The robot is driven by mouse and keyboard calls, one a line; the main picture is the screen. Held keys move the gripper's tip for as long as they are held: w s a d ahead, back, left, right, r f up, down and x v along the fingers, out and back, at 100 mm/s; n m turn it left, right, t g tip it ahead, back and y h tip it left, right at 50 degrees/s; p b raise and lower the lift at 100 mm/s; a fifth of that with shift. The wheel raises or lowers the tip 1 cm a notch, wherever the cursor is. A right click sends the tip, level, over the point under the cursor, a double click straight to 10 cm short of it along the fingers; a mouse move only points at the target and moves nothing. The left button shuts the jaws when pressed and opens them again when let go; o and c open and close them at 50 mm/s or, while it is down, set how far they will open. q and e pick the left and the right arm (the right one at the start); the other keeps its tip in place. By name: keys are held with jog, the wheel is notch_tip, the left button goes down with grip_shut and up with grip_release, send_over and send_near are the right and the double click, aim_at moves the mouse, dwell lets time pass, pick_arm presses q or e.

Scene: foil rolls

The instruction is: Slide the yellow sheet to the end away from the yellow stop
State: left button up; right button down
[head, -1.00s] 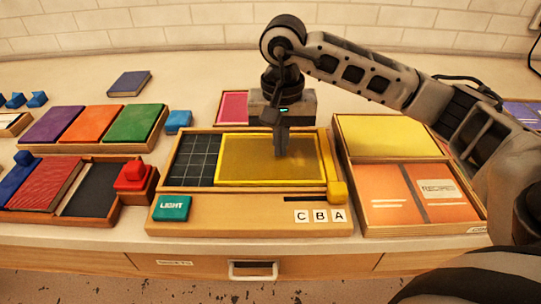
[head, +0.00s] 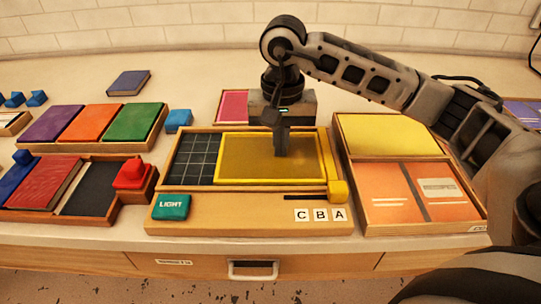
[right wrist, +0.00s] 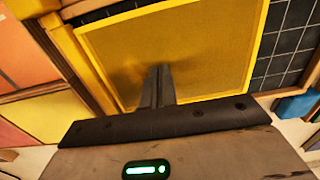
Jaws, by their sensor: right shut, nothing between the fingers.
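The yellow sheet (head: 245,165) is a see-through panel with a bright yellow rim. It lies in a wooden tray (head: 240,212) over the right part of a dark grid (head: 194,160), whose left part is bare. The yellow stop (head: 338,190) is a block at the tray's right front, beside the sheet's right end. My right gripper (head: 281,153) is shut and empty, pointing down over the sheet right of its middle. The right wrist view shows its closed fingers (right wrist: 158,78) at the sheet (right wrist: 205,55); contact is hard to judge. My left gripper is out of view.
A teal LIGHT block (head: 172,207) and letter tiles (head: 318,215) sit on the tray's front. A book tray (head: 390,190) stands close on the right, a red block (head: 134,174) close on the left. A blue block (head: 178,120) stands behind.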

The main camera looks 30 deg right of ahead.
aim_at(232, 155)
jog(key=shift+w+a+r, duration=0.1)
jog(key=shift+w+a, duration=0.3)
jog(key=shift+a, duration=0.25)
jog(key=shift+w+a, duration=0.4)
jog(key=shift+a, duration=0.2)
jog(key=shift+a, duration=0.15)
jog(key=shift+w+a+b, duration=0.25)
jog(key=shift+w+a, duration=0.15)
jog(key=shift+a, duration=0.2)
jog(key=shift+w+a+b, duration=0.2)
jog(key=shift+w+a, duration=0.15)
jog(key=shift+a, duration=0.2)
jog(key=shift+a, duration=0.1)
jog(key=shift+w+a+f+b, duration=0.2)
jog(key=shift+w+a, duration=0.2)
jog(key=shift+a, duration=0.2)
jog(key=shift+w+a+f+b, duration=0.1)
jog(key=shift+w+a+b, duration=0.1)
jog(key=shift+w+a, duration=0.3)
jog(key=shift+s+a, duration=0.1)
jog(key=shift+a, duration=0.15)
jog(key=shift+w+a+r, duration=0.1)
jog(key=shift+w+a, duration=0.3)
jog(key=shift+a, duration=0.2)
jog(key=shift+w+a, duration=0.35)
jog(key=shift+a, duration=0.2)
